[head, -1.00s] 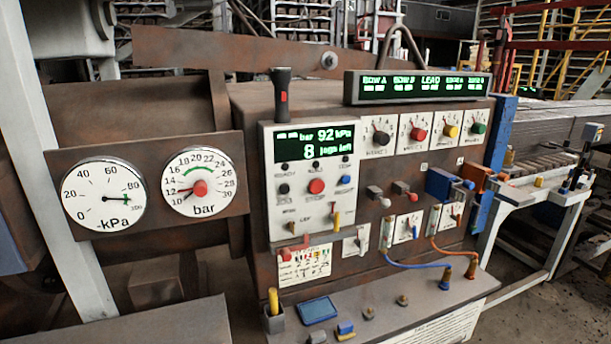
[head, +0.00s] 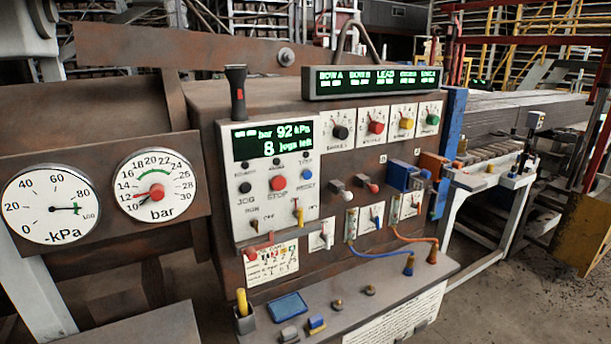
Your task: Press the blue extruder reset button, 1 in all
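The blue reset button (head: 307,174) is a small round button on the right side of the white control panel (head: 246,209). It sits to the right of the red stop button (head: 278,183) and the black jog button (head: 245,187). A small label lies below it, too blurred to read fully. The panel's dark display (head: 272,138) with green text is above the buttons. Nothing covers the blue button. My gripper is not in view.
Two dials, kPa (head: 50,204) and bar (head: 156,185), are at left. A row of knobs (head: 375,128) is right of the panel. A shelf (head: 375,305) with a blue pad (head: 287,306) and small parts juts out below. Blue and orange cables (head: 380,253) hang above the shelf.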

